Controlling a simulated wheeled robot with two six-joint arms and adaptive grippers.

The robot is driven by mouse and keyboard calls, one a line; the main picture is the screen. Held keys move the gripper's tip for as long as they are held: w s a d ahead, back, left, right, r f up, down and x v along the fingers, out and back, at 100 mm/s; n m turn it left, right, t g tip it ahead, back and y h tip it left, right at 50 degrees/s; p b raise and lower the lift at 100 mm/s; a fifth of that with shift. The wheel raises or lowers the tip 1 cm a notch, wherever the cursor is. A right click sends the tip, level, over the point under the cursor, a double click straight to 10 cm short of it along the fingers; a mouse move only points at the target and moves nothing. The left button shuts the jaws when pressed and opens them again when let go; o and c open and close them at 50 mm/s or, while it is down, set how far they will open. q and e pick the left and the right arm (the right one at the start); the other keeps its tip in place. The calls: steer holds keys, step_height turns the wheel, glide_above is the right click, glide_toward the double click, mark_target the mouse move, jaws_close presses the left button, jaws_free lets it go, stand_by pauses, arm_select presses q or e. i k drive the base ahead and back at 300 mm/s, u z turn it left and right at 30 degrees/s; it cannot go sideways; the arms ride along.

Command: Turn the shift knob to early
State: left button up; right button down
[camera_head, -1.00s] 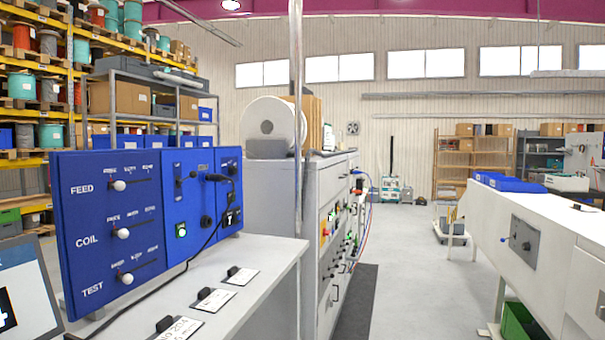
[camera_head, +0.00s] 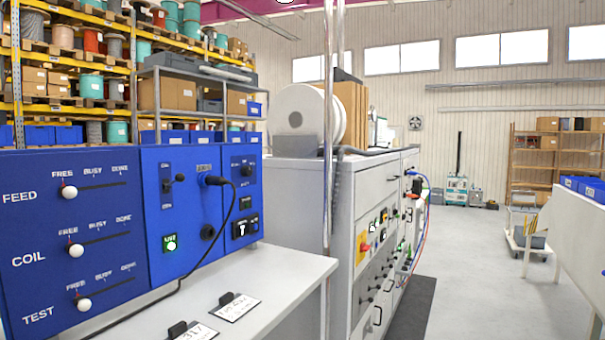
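A blue control panel (camera_head: 110,170) stands on the left. Its left part has three sliders with white knobs, labelled FEED (camera_head: 69,191), COIL (camera_head: 76,250) and TEST (camera_head: 83,305); each knob is at the left end, under FREE. The middle part has a small black lever (camera_head: 174,182), a plugged-in black cable (camera_head: 214,181), a round black knob (camera_head: 208,232) and a lit green button (camera_head: 170,243). The right part has small black controls (camera_head: 246,171) and a black unit with a white mark (camera_head: 242,227). I cannot read which is the shift knob. Neither gripper is in view.
A pale bench (camera_head: 270,275) with label cards (camera_head: 235,307) lies before the panel. A grey machine cabinet (camera_head: 340,200) with a white reel (camera_head: 305,118) stands right of it, behind a metal post (camera_head: 328,140). Open grey floor (camera_head: 480,250) lies further right.

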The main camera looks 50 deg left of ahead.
mark_target(246, 171)
steer(key=u, duration=0.1)
steer(key=i, duration=1.1)
steer(key=u, duration=1)
steer(key=i, duration=0.8)
steer(key=u, duration=0.6)
